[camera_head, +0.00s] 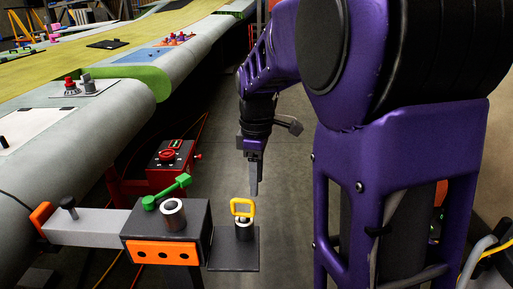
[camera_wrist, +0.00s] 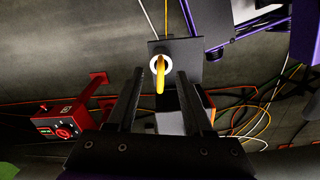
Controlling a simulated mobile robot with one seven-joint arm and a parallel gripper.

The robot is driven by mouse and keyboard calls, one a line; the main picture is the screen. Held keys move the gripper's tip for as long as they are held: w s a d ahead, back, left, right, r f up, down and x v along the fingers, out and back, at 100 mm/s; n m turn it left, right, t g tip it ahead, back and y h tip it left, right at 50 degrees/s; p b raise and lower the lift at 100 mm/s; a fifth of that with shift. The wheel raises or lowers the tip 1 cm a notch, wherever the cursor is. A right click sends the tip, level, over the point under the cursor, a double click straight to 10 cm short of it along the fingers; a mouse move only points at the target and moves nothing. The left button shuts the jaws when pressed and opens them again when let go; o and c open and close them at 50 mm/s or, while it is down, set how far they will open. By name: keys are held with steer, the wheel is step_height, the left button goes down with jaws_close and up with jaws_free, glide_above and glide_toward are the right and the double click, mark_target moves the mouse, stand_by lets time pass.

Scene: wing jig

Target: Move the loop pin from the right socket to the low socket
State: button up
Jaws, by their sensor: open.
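The loop pin, with a yellow loop (camera_head: 242,207), stands upright in a pale round socket (camera_head: 244,232) on a dark plate (camera_head: 222,262), right of and lower than the dark block (camera_head: 190,218). The task's socket names are not marked. My gripper (camera_head: 254,194) is open, pointing down, its tips close to the top of the loop. In the wrist view the loop (camera_wrist: 160,78) shows between the two open fingers (camera_wrist: 159,73), apart from both. Its lower shaft is hidden.
A red control box (camera_head: 172,154) stands behind. Cables cross the floor (camera_wrist: 250,110). Floor right of the plate is clear.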

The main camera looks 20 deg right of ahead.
step_height(320, 180, up, 8)
steer(key=p, duration=0.1)
